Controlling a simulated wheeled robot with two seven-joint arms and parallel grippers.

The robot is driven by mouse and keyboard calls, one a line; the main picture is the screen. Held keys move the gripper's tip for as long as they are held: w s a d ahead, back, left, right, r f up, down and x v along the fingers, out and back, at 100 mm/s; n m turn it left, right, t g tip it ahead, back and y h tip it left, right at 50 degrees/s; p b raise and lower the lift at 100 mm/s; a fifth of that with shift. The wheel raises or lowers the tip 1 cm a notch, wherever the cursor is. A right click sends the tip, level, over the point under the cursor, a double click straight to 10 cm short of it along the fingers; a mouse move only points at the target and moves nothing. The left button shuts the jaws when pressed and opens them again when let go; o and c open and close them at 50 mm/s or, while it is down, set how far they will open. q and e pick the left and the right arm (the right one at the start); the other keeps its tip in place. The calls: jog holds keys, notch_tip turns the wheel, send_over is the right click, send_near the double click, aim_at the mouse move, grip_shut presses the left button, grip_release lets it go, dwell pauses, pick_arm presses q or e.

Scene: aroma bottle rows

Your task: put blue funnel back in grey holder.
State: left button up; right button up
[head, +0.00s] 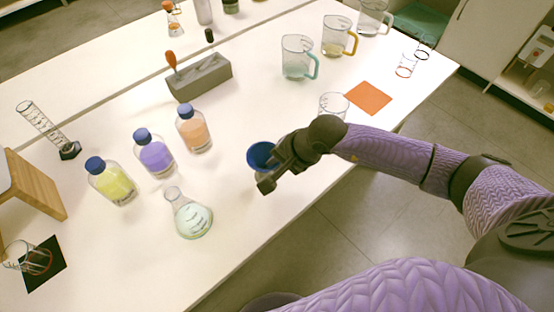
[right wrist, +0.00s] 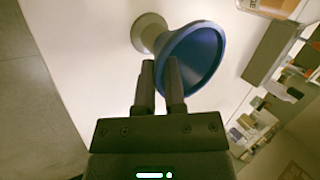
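The blue funnel (head: 260,155) is near the front edge of the table. In the right wrist view the funnel (right wrist: 197,52) has its wide mouth turned to the right, with a pale grey round piece (right wrist: 149,31) at its narrow end. I cannot tell whether that piece is a stand. My right gripper (head: 274,171) is at the funnel; its fingers (right wrist: 160,64) are nearly together with a narrow gap, closed on the funnel's side. The exact contact is hidden. A grey block holder (head: 199,80) with an orange-handled tool stands farther back. My left gripper is not in view.
Yellow (head: 112,184), purple (head: 155,156) and orange (head: 194,132) bottles stand left of the funnel. A conical flask (head: 190,215) is at the front left. A glass beaker (head: 333,105) stands just behind my right arm. The table between holder and funnel is mostly clear.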

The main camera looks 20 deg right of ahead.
jog(key=o, duration=0.5)
jog(key=shift+r, duration=0.1)
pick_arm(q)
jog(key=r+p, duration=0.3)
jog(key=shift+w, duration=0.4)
pick_arm(e)
jog(key=v, duration=0.9)
jog(key=shift+s+d+r, duration=0.15)
jog(key=shift+s+r, duration=0.05)
jog(key=shift+r, duration=0.1)
